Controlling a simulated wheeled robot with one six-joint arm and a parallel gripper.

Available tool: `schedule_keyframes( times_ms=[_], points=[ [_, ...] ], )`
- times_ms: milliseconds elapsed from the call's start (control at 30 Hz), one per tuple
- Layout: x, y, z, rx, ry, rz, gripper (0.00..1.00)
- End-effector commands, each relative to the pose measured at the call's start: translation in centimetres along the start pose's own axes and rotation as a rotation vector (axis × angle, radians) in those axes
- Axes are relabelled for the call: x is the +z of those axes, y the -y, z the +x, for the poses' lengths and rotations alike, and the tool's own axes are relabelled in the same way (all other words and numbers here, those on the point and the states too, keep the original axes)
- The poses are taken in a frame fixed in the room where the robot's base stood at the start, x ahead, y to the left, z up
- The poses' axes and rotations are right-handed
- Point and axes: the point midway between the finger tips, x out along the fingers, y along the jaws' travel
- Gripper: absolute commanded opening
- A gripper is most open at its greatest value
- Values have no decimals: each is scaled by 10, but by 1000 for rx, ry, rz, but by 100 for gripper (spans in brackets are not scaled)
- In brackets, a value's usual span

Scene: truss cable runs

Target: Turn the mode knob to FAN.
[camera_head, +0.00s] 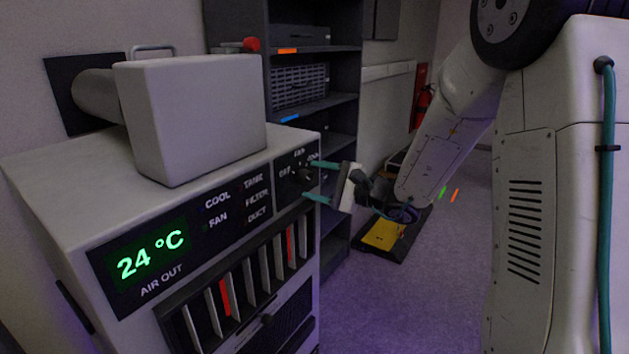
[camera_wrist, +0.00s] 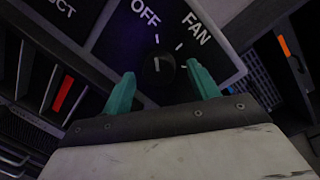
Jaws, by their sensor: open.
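The black mode knob (camera_wrist: 158,70) sits on the dark control panel, with the labels OFF and FAN above it in the wrist view. Its pale pointer mark lies roughly toward OFF. In the head view the knob (camera_head: 302,176) is at the right end of the panel, partly hard to make out. My gripper (camera_wrist: 160,84) is open, with one teal finger on each side of the knob and a gap to each. In the head view my gripper (camera_head: 316,181) reaches to the panel from the right. Whether the fingertips touch the panel cannot be told.
The air unit's display (camera_head: 150,256) reads 24 °C, with a vent (camera_head: 245,285) of pale and red slats below. A dark shelf (camera_head: 345,120) stands behind. A black and yellow object (camera_head: 385,234) lies on the floor, with open floor to its right.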

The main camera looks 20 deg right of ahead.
Motion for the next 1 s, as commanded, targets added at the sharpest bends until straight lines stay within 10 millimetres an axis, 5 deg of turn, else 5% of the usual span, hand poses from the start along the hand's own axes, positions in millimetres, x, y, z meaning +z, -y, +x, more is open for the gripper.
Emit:
schedule_keyframes(
  times_ms=[367, 567, 1000],
  points=[
    [0, 0, 11, 1, 0, 1, 60],
    [0, 0, 10, 1, 0, 1, 15],
    [0, -1, 10, -6, 5, 76, 15]
  ],
)
